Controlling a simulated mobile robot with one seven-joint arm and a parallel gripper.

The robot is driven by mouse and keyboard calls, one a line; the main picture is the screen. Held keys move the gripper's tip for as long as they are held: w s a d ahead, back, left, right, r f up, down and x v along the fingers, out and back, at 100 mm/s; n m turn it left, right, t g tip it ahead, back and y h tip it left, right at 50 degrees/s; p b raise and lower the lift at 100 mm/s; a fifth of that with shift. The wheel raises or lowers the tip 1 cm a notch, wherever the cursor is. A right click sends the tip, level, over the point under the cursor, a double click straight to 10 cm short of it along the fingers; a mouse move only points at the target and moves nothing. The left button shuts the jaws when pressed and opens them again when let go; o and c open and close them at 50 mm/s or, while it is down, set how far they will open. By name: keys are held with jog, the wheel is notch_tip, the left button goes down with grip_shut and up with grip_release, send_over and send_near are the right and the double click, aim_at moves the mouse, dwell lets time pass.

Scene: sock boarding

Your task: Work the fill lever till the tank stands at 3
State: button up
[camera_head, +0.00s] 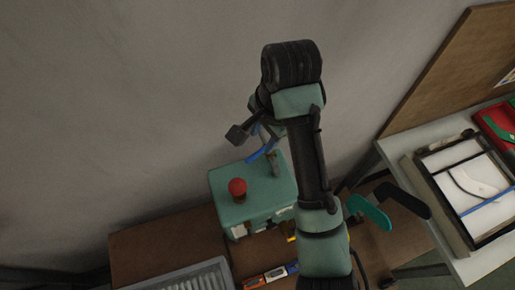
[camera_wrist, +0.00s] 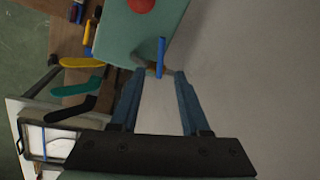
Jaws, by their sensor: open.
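The green box-shaped machine (camera_head: 255,186) stands on the brown table, with a red knob (camera_head: 237,187) on top. It also shows at the top of the wrist view (camera_wrist: 135,35). A bright blue lever (camera_wrist: 161,57) stands out at the box's edge; it also shows in the head view (camera_head: 262,151), partly behind my arm. My gripper (camera_wrist: 159,72) is open and empty. In the wrist view the lever's near end appears between the fingertips; I cannot tell the depth or any contact. No tank level or number is readable.
A teal foot-shaped form (camera_head: 370,212) and a black one (camera_head: 403,199) stick out right of the box. A grey ribbed tray (camera_head: 195,278) lies at the front. A white table (camera_head: 484,262) with a framed panel stands at right. A grey wall rises behind.

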aim_at(256, 154)
jog(key=f+b, duration=0.1)
jog(key=f, duration=0.1)
jog(key=w+f+b, duration=0.1)
jog(key=f, duration=0.2)
jog(key=a+f+b, duration=0.1)
jog(key=f, duration=0.1)
jog(key=shift+w+f, duration=0.15)
jog(key=shift+f, duration=0.05)
jog(key=shift+w+f, duration=0.2)
jog(key=shift+f, duration=0.3)
jog(key=shift+w+f, duration=0.15)
jog(key=shift+f, duration=0.35)
jog(key=shift+s, duration=0.1)
grip_shut()
